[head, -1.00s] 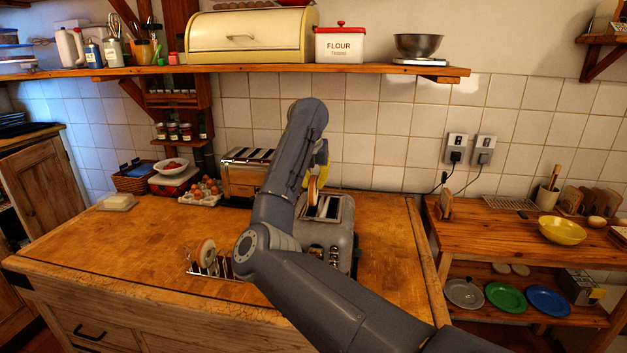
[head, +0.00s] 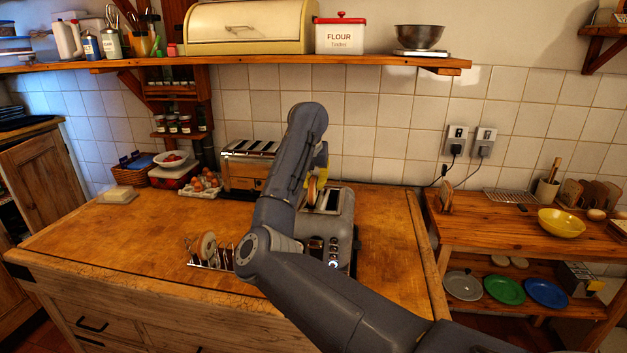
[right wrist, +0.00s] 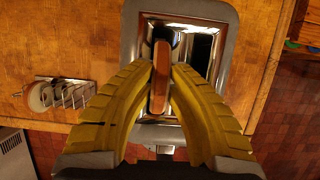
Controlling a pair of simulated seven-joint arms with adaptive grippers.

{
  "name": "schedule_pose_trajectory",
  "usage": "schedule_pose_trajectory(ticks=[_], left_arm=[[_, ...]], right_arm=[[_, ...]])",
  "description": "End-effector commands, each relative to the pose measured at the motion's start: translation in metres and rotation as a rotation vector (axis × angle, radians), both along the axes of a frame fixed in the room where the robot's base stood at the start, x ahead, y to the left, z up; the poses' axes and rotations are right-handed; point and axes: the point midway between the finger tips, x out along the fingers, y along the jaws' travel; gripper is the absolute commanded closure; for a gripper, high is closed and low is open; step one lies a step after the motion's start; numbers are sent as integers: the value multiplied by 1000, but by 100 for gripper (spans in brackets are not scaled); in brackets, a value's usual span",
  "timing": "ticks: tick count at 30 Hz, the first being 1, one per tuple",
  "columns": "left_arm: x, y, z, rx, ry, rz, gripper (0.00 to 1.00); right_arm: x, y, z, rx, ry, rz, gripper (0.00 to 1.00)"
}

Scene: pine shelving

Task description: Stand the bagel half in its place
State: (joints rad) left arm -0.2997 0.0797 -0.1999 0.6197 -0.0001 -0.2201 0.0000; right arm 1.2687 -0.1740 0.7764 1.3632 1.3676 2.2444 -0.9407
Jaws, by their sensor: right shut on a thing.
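My right gripper (right wrist: 164,85), with yellow fingers, is shut on a bagel half (right wrist: 160,78), held upright and edge-on. In the right wrist view the bagel half lines up with the left slot of the grey toaster (right wrist: 228,30). In the head view the bagel half (head: 312,190) shows beside my arm, at the toaster's (head: 342,232) left slot; whether its lower edge is inside is hidden. Another bagel half (head: 207,245) stands in a wire rack (head: 225,266) left of the toaster. My left gripper is in neither current view.
A second, wood-sided toaster (head: 243,174), an egg tray (head: 200,191) and a butter dish (head: 118,196) stand towards the back of the worktop. A wall shelf (head: 300,67) runs above. The worktop's left middle is clear. A side table (head: 500,225) stands at right.

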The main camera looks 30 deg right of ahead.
Motion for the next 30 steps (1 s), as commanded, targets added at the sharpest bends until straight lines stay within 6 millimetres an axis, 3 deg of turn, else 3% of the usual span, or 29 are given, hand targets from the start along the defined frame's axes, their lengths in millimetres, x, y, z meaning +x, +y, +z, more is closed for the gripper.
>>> schedule_pose_trajectory(ticks=[30], left_arm=[[0, 0, 0, 0, 0, 0, 54]], right_arm=[[0, 0, -21, -1, 1, 0, 100]])
